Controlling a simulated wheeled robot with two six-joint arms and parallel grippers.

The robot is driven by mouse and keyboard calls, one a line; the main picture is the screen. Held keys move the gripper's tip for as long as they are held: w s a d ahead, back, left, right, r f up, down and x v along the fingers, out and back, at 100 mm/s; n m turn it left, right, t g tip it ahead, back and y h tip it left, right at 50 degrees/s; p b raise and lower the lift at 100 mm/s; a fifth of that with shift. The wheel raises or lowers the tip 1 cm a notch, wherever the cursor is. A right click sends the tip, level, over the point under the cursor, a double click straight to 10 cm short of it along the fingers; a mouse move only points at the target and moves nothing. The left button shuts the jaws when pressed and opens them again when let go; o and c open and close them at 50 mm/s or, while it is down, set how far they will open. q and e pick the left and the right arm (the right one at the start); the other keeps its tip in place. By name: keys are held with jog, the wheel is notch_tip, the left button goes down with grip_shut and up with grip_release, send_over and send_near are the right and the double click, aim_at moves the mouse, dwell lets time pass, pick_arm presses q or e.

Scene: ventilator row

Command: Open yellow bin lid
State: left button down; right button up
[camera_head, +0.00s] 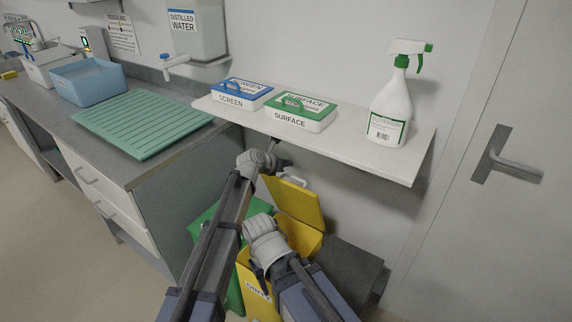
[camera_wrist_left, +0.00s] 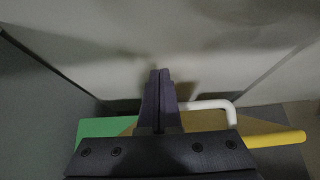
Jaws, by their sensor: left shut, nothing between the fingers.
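The yellow bin (camera_head: 305,240) stands on the floor below the wall shelf, partly hidden by my arms. Its yellow lid (camera_head: 297,204) is raised and tilted back toward the wall, with a white handle (camera_head: 294,179) at its upper edge. In the left wrist view the white handle (camera_wrist_left: 225,107) and a yellow edge (camera_wrist_left: 275,139) lie right of the fingers. My left gripper (camera_head: 282,162) is shut and empty, beside the raised lid's upper left edge; its closed fingers (camera_wrist_left: 160,98) show in the wrist view. My right gripper (camera_head: 259,272) is over the bin's front; its fingers are too unclear to judge.
A green bin (camera_head: 204,217) stands left of the yellow one, and a dark grey box (camera_head: 348,268) stands right. The white shelf (camera_head: 365,155) overhangs, holding two wipe boxes and a spray bottle (camera_head: 391,105). A counter with drawers (camera_head: 105,192) is at left.

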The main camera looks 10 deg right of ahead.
pick_arm(q)
jog(key=c, duration=1.6)
grip_release()
jog(key=s+a, duration=0.9)
jog(key=shift+s+a+r+p, duration=0.1)
jog(key=shift+a+r+p, duration=0.05)
jog(key=shift+r+p, duration=0.2)
